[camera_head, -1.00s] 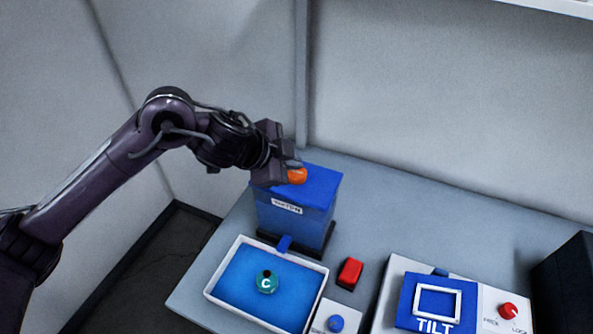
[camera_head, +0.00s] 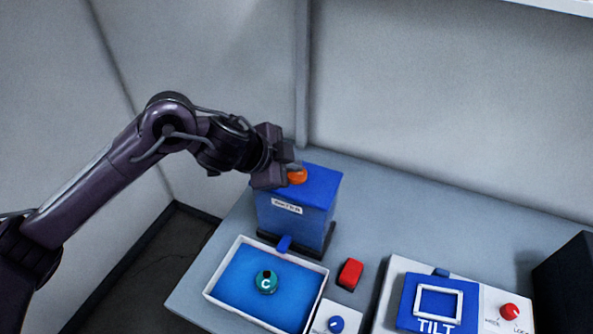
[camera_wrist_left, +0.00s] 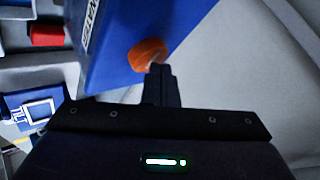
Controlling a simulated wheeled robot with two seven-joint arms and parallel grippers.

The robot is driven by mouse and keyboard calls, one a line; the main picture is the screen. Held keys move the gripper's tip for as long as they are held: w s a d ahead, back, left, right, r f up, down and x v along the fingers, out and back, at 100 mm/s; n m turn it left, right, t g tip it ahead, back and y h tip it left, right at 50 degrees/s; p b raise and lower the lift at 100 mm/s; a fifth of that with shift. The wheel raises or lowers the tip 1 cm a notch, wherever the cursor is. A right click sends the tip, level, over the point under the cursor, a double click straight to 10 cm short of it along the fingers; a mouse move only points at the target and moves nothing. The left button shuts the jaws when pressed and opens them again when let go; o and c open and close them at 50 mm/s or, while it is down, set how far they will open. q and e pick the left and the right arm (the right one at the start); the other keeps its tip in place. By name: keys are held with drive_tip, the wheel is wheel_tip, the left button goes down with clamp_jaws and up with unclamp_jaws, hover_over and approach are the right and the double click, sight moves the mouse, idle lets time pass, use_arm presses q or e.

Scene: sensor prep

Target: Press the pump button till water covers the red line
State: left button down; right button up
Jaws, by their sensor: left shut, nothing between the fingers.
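A blue water box (camera_head: 292,216) with a white label stands at the back left of the table. Its orange pump button (camera_head: 297,176) is on top. My left gripper (camera_head: 288,171) is shut and empty, at the left side of the button. In the left wrist view the closed fingertips (camera_wrist_left: 157,70) are at the orange button (camera_wrist_left: 148,54); I cannot tell whether they press it. A white tray (camera_head: 228,304) below the box's spout holds blue water (camera_head: 240,285) and a teal round piece marked C (camera_head: 266,282). I see no red line. My right gripper is not in view.
A red block (camera_head: 350,273) lies right of the tray. A small white box with a blue knob (camera_head: 336,324) is at the front. A TILT panel (camera_head: 407,312) and a dark box (camera_head: 566,283) stand at the right. The table's back middle is clear.

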sight(292, 174)
use_arm(q)
drive_tip(key=shift+f, duration=0.45)
idle(0.6)
drive_tip(key=shift+r+p, duration=0.95)
drive_tip(key=shift+r, duration=0.2)
wheel_tip(292, 174, up, 5)
drive_tip(key=p, duration=0.5)
drive_tip(key=shift+r, duration=0.1)
